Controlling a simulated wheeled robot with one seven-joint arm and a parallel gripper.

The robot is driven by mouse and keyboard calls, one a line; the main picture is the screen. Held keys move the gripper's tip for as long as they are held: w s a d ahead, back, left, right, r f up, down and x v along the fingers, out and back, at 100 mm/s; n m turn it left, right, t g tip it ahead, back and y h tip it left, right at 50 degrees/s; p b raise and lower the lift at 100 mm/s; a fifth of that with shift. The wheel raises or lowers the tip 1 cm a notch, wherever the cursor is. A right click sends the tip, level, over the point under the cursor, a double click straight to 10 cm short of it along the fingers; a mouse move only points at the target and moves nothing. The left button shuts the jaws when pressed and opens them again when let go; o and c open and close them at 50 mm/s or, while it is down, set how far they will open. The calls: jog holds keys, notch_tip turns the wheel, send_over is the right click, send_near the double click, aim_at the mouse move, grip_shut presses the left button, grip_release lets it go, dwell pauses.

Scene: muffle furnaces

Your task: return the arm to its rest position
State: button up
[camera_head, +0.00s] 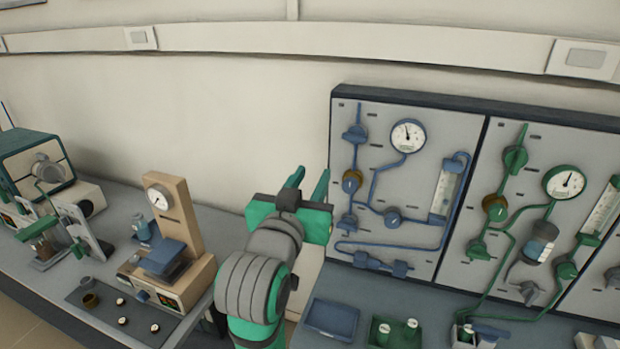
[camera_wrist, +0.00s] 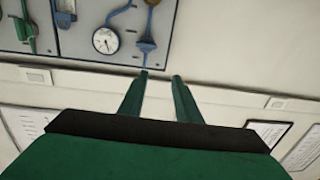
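My gripper (camera_head: 308,183) is green with a dark palm and is raised in the middle of the head view, in front of the bare wall. Its two fingers point up and stand apart with nothing between them. In the wrist view the gripper (camera_wrist: 158,78) also shows its two fingers parted and empty, with the wall behind. My arm comes up from the bottom of the head view, between the left bench and the gauge panels. The lower part of the arm is out of view.
A blue-piped gauge panel (camera_head: 425,130) and a green-piped one (camera_head: 580,150) stand at right, above a bench with a blue tray (camera_head: 332,318) and a green tray (camera_head: 381,331). The left bench (camera_head: 215,225) carries a dial-gauge stand (camera_head: 178,212), a furnace-like box (camera_head: 30,165) and a dark mat (camera_head: 102,320).

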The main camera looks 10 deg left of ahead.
jog(key=s+d+f+n, duration=0.1)
jog(key=d+f+n, duration=0.15)
jog(key=f, duration=1.65)
jog(key=s+d+f+g+y, duration=0.1)
jog(key=s+d+f, duration=0.1)
jog(key=s+f, duration=0.4)
jog(key=s+d+f+y, duration=0.1)
jog(key=s+d+f, duration=0.15)
jog(key=f, duration=0.55)
jog(key=s+d+f, duration=0.2)
jog(key=s+f, duration=0.7)
jog(key=s, duration=0.5)
jog(key=s+d+m+g+h, duration=0.1)
jog(key=s+d+m, duration=0.1)
jog(key=s, duration=1.5)
jog(key=shift+d+f, duration=0.3)
jog(key=shift+f, duration=0.1)
jog(key=shift+o, duration=0.2)
